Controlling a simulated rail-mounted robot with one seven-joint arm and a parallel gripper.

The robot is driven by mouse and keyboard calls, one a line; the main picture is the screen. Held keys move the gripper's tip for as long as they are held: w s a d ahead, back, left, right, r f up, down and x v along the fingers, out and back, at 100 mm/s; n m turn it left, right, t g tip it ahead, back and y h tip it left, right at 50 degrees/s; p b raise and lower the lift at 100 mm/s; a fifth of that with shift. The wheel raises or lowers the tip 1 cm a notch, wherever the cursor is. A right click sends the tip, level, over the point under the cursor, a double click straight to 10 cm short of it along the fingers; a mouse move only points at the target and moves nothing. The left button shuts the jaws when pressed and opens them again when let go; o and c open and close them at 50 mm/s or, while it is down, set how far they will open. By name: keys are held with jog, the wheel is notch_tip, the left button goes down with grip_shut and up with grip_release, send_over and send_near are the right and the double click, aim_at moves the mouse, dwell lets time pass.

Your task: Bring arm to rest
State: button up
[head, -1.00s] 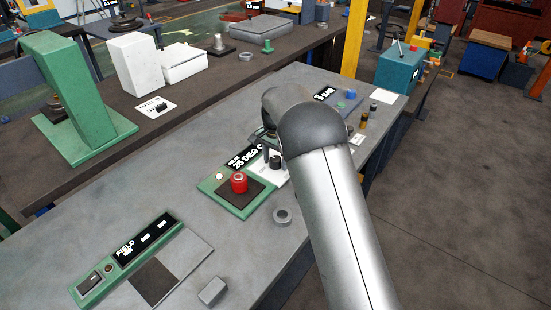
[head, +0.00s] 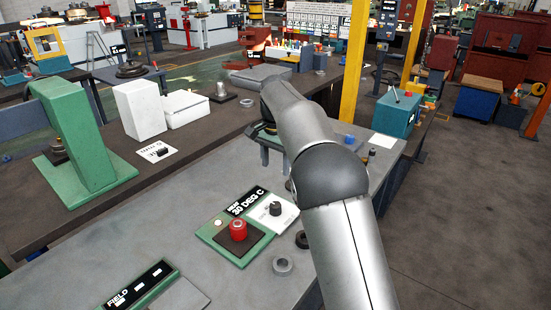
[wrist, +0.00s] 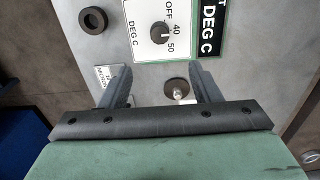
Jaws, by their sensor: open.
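My gripper (head: 273,156) is raised above the grey bench (head: 160,235), empty, with its two fingers apart and pointing down. In the wrist view my gripper (wrist: 160,82) shows two separated fingers with nothing held between them. A white dial panel with a black knob (wrist: 160,33) lies beyond the fingertips, apart from them. In the head view the same knob (head: 275,208) is uncovered beside the display (head: 249,201), which reads 30 DEG C. My arm hides part of the bench's right side.
A red cylinder (head: 238,229) stands on the green-edged heater unit. A grey ring (head: 282,265) and a dark ring (head: 302,239) lie near the front edge. A green press frame (head: 75,130) and white boxes (head: 140,110) stand on the back bench. The right floor is open.

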jog(key=shift+r, duration=0.7)
jog(key=s+d+r+n, duration=0.1)
jog(key=s+d+n, duration=0.2)
jog(key=s+d, duration=1.05)
jog(key=s+d+f+n, duration=0.2)
jog(key=s+f, duration=0.2)
jog(key=s, duration=0.8)
jog(key=s+d+f+n, duration=0.2)
jog(key=s+f, duration=0.3)
jog(key=s, duration=0.8)
jog(key=shift+s+d, duration=0.2)
jog(key=shift+s, duration=0.05)
